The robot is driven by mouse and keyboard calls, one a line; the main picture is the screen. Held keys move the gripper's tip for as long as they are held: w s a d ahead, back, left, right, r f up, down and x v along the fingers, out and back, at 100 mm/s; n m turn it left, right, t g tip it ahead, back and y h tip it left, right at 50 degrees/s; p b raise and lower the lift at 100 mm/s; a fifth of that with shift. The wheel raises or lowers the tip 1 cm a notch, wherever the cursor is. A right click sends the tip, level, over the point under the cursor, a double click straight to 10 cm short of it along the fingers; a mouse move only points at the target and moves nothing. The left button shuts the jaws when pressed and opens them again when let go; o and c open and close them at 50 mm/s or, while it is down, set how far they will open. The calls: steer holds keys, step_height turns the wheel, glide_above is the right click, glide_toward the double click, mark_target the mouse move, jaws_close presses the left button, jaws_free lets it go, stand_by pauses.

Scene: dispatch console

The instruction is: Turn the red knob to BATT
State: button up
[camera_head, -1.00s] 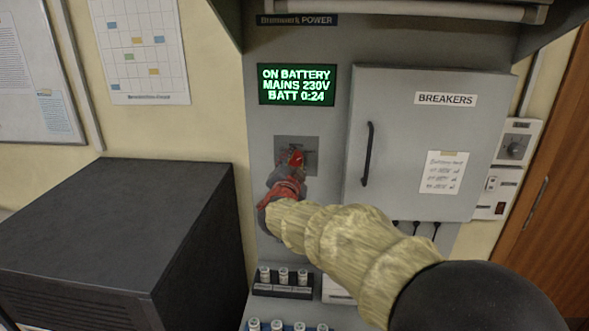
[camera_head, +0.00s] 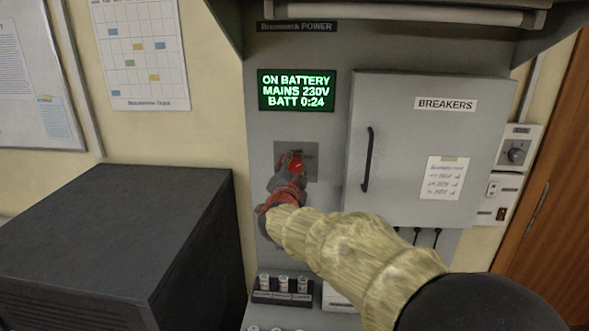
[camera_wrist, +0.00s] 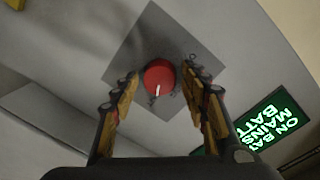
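The red knob (camera_wrist: 158,76) sits on a grey square plate (camera_wrist: 140,50), with a white pointer line toward the bottom of the wrist view. In the head view the knob (camera_head: 297,165) is partly hidden by my gripper (camera_head: 285,180). In the wrist view my gripper (camera_wrist: 160,80) is open, one finger on each side of the knob, with visible gaps. The fingers do not appear to touch it. The plate's position labels are not readable. The green display (camera_head: 297,90) reads ON BATTERY, MAINS 230V, BATT 0:24.
A grey breaker cabinet (camera_head: 400,150) with a black handle (camera_head: 367,160) stands close to the right of the knob plate. A dark box (camera_head: 110,235) fills the lower left. A rack of small cylinders (camera_head: 283,292) is below. An overhead hood (camera_head: 400,12) is above.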

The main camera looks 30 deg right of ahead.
steer(key=shift+o, duration=0.3)
steer(key=v, duration=1.2)
steer(key=shift+f, duration=0.15)
